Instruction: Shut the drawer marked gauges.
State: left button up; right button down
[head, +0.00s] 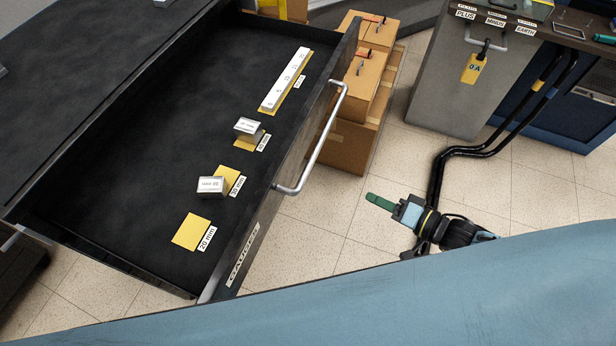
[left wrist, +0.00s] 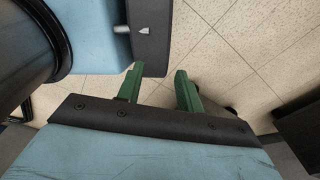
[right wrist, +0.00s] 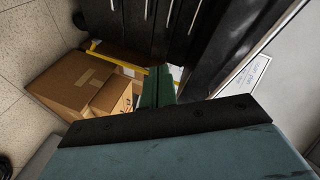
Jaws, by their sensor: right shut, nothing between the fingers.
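The drawer (head: 105,225) is pulled open in the head view. Its front carries a label (head: 242,255) seen at a steep angle, which seems to read gauges. A silver bar handle (head: 325,145) is on the front. My right gripper (head: 380,202) is to the right of the drawer front, apart from the handle, its green fingers together and empty; they also show in the right wrist view (right wrist: 158,87). My left gripper (left wrist: 158,86) shows only in the left wrist view, fingers spread above tiled floor with nothing between them.
Inside the drawer are a long white bar (head: 286,78), two metal blocks (head: 247,127) (head: 211,187) and a bare yellow patch (head: 191,231). Cardboard boxes (head: 352,130) stand beyond the drawer front. A grey cabinet (head: 455,85) stands at upper right. Tiled floor (head: 335,220) lies between.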

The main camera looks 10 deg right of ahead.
jog(key=s+a+r+m+g+y, duration=0.1)
jog(key=s+a+r+y, duration=0.15)
jog(key=r, duration=0.25)
jog(key=s+a+r+m+g+y, duration=0.1)
jog(key=s+a+r+y, duration=0.15)
jog(key=r, duration=0.35)
send_near(290, 173)
jog(key=x, duration=0.6)
jog(key=shift+w+a+f+b, duration=0.15)
jog(key=shift+w+a+b, duration=0.05)
jog(key=shift+a+b, duration=0.2)
jog(key=shift+w+a, duration=0.1)
